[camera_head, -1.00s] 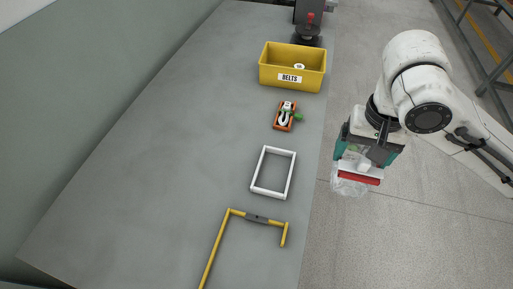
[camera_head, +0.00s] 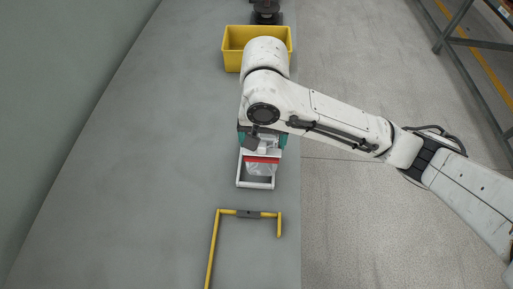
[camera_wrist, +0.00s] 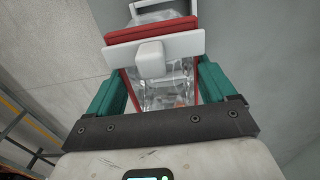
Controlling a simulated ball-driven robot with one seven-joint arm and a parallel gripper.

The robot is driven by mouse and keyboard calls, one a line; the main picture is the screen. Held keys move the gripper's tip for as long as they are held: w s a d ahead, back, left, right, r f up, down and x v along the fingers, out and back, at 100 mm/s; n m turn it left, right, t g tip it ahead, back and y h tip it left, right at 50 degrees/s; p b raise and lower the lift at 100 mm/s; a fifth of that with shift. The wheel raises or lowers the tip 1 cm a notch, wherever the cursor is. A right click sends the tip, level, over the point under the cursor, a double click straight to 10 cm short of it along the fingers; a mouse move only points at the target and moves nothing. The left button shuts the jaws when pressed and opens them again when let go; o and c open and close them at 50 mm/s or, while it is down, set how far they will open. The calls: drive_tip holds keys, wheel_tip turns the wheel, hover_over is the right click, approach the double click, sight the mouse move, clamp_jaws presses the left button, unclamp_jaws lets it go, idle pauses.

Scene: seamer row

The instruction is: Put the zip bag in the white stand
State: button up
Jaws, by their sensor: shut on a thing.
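The zip bag (camera_head: 262,169) is clear, with a red band and a white bar with a knob along its top. My gripper (camera_head: 262,150) is shut on it, and the bag hangs below the jaws. The bag also shows between the teal fingers in the wrist view (camera_wrist: 165,92). The white stand (camera_head: 255,186) is an open rectangular frame on the grey table. The bag overlaps the stand in the head view; I cannot tell whether it is above it or inside it. My arm and gripper hide the stand's far part. A piece of the stand shows at the top of the wrist view (camera_wrist: 134,12).
A yellow bin (camera_head: 236,54) stands at the far end, partly behind my arm.

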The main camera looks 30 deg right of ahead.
drive_tip(key=shift+w+a+f, duration=0.25)
drive_tip(key=shift+a+f, duration=0.1)
drive_tip(key=shift+f, duration=0.1)
drive_tip(key=shift+w+a+f, duration=0.1)
drive_tip(key=shift+a+f, duration=0.05)
drive_tip(key=shift+f, duration=0.8)
drive_tip(key=shift+w+a+f, duration=0.1)
drive_tip(key=shift+f, duration=0.85)
drive_tip(key=shift+f, duration=0.1)
drive_tip(key=o, duration=1.1)
wheel_tip(320, 180, up, 12)
drive_tip(key=shift+r+p, duration=0.15)
drive_tip(key=shift+p, duration=0.7)
